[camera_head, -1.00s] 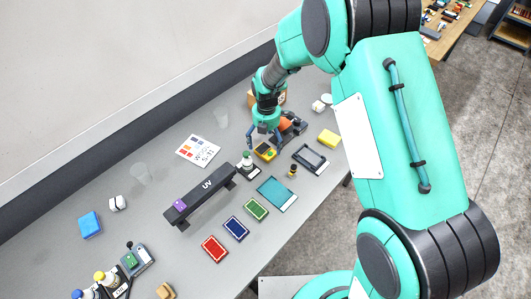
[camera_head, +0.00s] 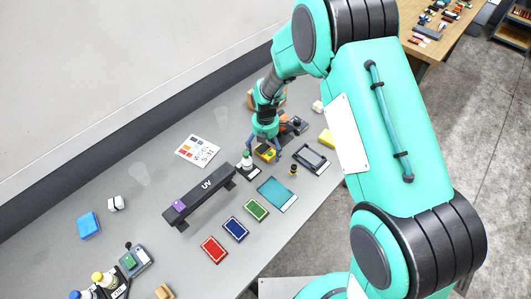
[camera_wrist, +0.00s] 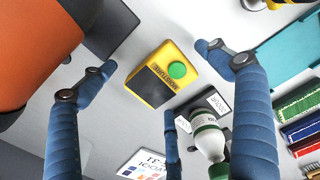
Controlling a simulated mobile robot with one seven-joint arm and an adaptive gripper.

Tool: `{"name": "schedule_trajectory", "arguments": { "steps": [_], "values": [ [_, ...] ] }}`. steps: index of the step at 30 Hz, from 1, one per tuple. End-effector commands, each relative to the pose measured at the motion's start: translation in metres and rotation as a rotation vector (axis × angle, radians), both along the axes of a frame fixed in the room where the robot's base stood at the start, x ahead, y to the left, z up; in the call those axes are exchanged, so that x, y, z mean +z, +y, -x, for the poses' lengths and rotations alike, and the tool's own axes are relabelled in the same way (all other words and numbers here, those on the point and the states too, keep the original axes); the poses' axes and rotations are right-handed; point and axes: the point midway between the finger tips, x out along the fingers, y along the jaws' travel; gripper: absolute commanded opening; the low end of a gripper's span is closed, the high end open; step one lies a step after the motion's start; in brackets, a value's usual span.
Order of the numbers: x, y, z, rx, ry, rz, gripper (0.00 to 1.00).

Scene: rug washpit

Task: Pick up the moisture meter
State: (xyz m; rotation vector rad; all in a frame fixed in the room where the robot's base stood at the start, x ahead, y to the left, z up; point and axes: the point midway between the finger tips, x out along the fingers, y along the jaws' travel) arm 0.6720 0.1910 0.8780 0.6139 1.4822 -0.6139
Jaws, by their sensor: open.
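The moisture meter is a small yellow and black box with a round green button (camera_wrist: 166,74). In the wrist view it lies on the grey table, upper middle, between my spread blue fingers and apart from them. In the head view the moisture meter (camera_head: 265,153) shows just below my gripper, partly covered by a finger. My gripper (camera_head: 264,148) is open and empty over it. It also shows in the wrist view (camera_wrist: 165,80), with a third finger at the bottom middle.
A white bottle with a green cap (camera_wrist: 208,140) stands close beside the meter. A large orange and black object (camera_wrist: 38,45) is near the left finger.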

Motion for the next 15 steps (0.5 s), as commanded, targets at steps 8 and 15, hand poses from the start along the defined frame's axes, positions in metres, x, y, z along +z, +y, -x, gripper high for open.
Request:
{"name": "schedule_trajectory", "arguments": {
  "steps": [8,15],
  "values": [
    [0.0001,0.0000,0.0000,0.000,0.000,0.000,0.61],
    [0.0005,0.0001,-0.0004,0.000,-0.001,-0.001,0.20]
  ]
}}
